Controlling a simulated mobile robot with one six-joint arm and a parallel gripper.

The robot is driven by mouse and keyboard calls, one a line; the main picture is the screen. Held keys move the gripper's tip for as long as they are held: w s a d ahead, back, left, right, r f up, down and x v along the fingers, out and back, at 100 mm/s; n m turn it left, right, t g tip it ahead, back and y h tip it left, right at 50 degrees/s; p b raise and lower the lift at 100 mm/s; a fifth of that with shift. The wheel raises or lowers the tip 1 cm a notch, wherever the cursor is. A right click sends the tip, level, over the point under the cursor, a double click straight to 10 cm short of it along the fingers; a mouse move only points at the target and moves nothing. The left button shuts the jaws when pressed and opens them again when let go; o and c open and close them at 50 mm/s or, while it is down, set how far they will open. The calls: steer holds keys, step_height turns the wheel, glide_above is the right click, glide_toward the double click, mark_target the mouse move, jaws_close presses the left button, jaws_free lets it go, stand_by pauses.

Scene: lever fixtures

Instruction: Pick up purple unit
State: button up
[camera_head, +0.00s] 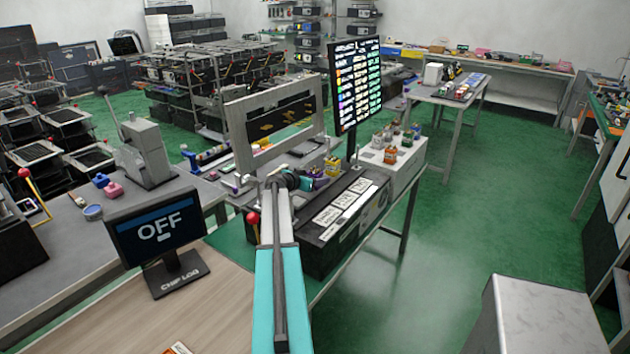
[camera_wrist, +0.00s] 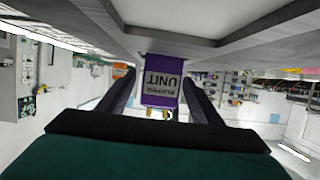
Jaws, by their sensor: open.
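The purple unit (camera_wrist: 161,80) shows in the wrist view, its "UNIT" label upside down and small gold prongs at its lower end. It stands between the two dark fingers of my gripper (camera_wrist: 157,92), which are open on either side of it. Whether either finger touches it cannot be told. In the head view my gripper (camera_head: 307,182) is at the end of my teal arm, over the black machine. A small purple patch (camera_head: 319,183) shows there, with the rest hidden by the gripper.
A grey frame (camera_head: 240,128) stands just behind my gripper, and a black screen (camera_head: 356,85) rises to its right. The black machine (camera_head: 345,215) lies below. A white box (camera_head: 402,165) with several coloured units is at right. An "OFF" monitor (camera_head: 158,222) stands at left.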

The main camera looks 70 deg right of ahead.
mark_target(315, 171)
steer(key=c, duration=1.2)
steer(key=shift+c, duration=0.2)
steer(key=shift+r, duration=0.15)
steer(key=shift+r+b, duration=1.5)
steer(key=shift+r, duration=3.4)
